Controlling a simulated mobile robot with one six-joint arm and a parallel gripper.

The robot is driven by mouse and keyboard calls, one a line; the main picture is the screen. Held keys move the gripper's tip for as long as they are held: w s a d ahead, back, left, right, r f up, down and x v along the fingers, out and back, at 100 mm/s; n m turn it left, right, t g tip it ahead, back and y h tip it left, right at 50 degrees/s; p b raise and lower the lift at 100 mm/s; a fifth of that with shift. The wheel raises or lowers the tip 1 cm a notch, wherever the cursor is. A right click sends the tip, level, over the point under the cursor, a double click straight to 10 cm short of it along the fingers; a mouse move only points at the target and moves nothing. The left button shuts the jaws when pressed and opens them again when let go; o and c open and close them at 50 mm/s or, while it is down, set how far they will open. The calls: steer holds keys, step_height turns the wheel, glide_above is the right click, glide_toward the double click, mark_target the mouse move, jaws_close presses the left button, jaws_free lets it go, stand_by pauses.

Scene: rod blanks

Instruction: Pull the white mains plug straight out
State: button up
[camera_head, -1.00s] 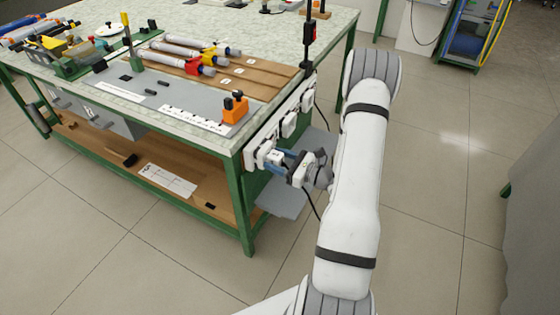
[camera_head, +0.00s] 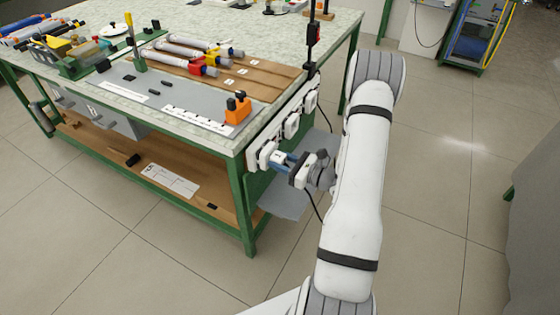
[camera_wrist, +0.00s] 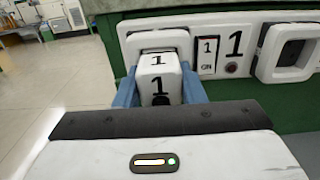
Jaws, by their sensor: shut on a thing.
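The white mains plug (camera_wrist: 160,82), marked 1, sits between the blue fingers of my gripper (camera_wrist: 160,95) in the wrist view. The fingers press on its two sides. It is lined up in front of the white socket (camera_wrist: 158,40) marked 1. I cannot tell whether its pins are fully in the socket. In the head view my gripper (camera_head: 280,160) is at the near end of the white socket row (camera_head: 254,158), on the bench's side. The plug there is mostly hidden by the fingers.
Right of the socket are a switch (camera_wrist: 207,56) marked 1 ON, a red round light (camera_wrist: 231,69) and another socket (camera_wrist: 292,52). A black cable (camera_head: 314,207) hangs below my gripper. The bench (camera_head: 238,133) carries rods and an orange block (camera_head: 237,109).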

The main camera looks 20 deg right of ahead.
steer(key=c, duration=0.3)
steer(key=shift+s+d, duration=0.45)
steer(key=shift+s, duration=0.05)
steer(key=shift+v, duration=1.95)
steer(key=shift+v, duration=2.9)
